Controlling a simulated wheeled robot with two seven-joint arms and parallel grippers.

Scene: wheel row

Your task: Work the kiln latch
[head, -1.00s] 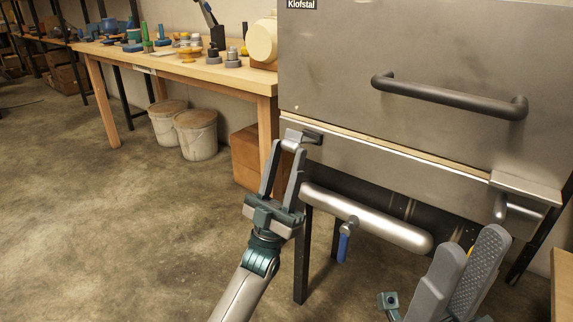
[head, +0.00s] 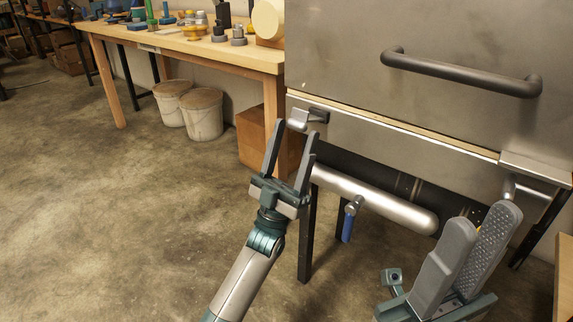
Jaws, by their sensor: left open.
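The kiln (head: 350,75) is a grey metal box on dark legs at the right of the head view. A small latch (head: 298,119) with a silver lever and a dark end sits at the left end of its front seam. A similar silver latch (head: 512,188) is at the right end, partly hidden behind my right gripper. My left gripper (head: 295,129) is open and empty, its fingertips just below and to either side of the left latch, with no clear contact. My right gripper (head: 483,217) has its fingers apart, empty, in front of the kiln's lower right.
A dark bar handle (head: 460,76) crosses the kiln's upper front. A silver cylinder (head: 375,198) with a blue-handled valve (head: 349,222) lies below the seam. A wooden workbench (head: 180,45) with small items stands behind left. Two buckets (head: 202,114) are under it. The left floor is clear.

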